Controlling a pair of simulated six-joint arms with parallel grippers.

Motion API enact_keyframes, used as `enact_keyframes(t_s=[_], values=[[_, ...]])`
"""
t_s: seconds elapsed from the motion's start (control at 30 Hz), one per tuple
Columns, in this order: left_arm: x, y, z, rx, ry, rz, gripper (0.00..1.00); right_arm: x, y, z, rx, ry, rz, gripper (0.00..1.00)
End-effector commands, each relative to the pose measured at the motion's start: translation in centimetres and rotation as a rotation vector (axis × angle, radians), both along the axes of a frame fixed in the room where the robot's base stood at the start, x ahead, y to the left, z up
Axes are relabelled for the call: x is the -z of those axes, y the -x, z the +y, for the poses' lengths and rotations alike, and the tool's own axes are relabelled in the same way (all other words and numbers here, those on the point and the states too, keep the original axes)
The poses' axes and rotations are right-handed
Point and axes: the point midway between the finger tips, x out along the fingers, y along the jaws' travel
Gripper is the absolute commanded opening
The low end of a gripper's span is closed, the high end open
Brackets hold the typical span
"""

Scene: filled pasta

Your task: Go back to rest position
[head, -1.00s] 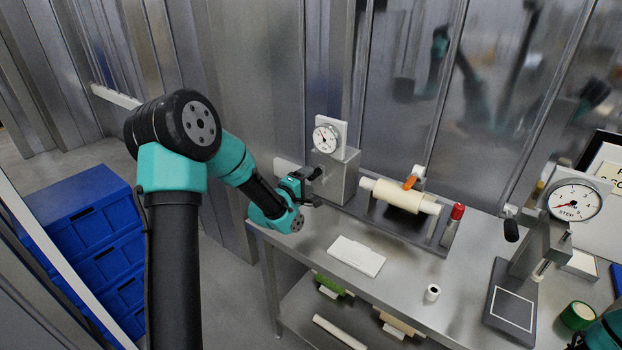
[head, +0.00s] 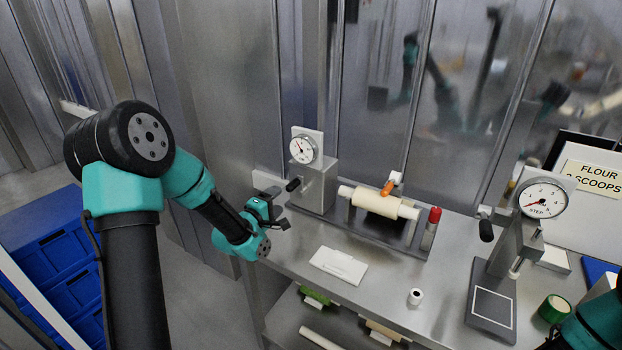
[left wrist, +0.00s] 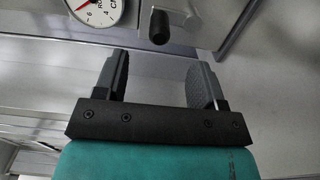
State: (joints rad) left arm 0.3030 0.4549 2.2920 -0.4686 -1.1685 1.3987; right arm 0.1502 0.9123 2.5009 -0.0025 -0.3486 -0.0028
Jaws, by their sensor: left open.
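My left gripper (head: 280,212) hangs at the left end of the steel bench, close to the dial machine's black handle (head: 293,185). In the left wrist view its two fingers (left wrist: 160,82) are apart with nothing between them. The black handle (left wrist: 160,27) shows beyond the fingers, apart from them. The dial machine (head: 317,175) is a grey block with a round white gauge. Part of my right arm (head: 597,322) shows at the lower right corner; its gripper is out of the picture.
A roller unit (head: 380,204) with an orange lever and a red-capped tube (head: 430,228) stand at the back. A white plate (head: 338,265), a small white roll (head: 415,297), a step gauge press (head: 495,295) and green tape (head: 553,308) are on the bench. Blue crates (head: 55,265) stand left.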

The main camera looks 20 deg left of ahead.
Motion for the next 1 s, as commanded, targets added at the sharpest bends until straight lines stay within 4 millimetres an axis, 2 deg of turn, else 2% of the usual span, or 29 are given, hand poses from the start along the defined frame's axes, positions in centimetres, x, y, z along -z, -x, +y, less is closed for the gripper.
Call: enact_keyframes(t_s=[0.17,0.27,0.33,0.47,0.6,0.77,0.87,1.0], values=[[0.5,0.2,0.5,-0.020,-0.016,0.023,0.64,0.0,0.0,0.0,0.000,0.000,0.000,0.43],[1.9,0.9,1.8,-0.068,-0.059,0.087,0.64,0.0,0.0,0.0,0.000,0.000,0.000,0.43],[3.5,1.8,3.2,-0.117,-0.105,0.165,0.64,0.0,0.0,0.0,0.000,0.000,0.000,0.43],[7.4,4.9,6.1,-0.206,-0.201,0.377,0.64,0.0,0.0,0.0,0.000,0.000,0.000,0.43],[11.5,9.5,7.8,-0.242,-0.265,0.630,0.64,0.0,0.0,0.0,0.000,0.000,0.000,0.43],[15.0,14.0,7.4,-0.195,-0.283,0.856,0.64,0.0,0.0,0.0,0.000,0.000,0.000,0.43],[16.8,16.2,6.1,-0.130,-0.289,0.958,0.64,0.0,0.0,0.0,0.000,0.000,0.000,0.43],[19.3,18.5,3.3,0.009,-0.317,1.065,0.64,0.0,0.0,0.0,0.000,0.000,0.000,0.43]])
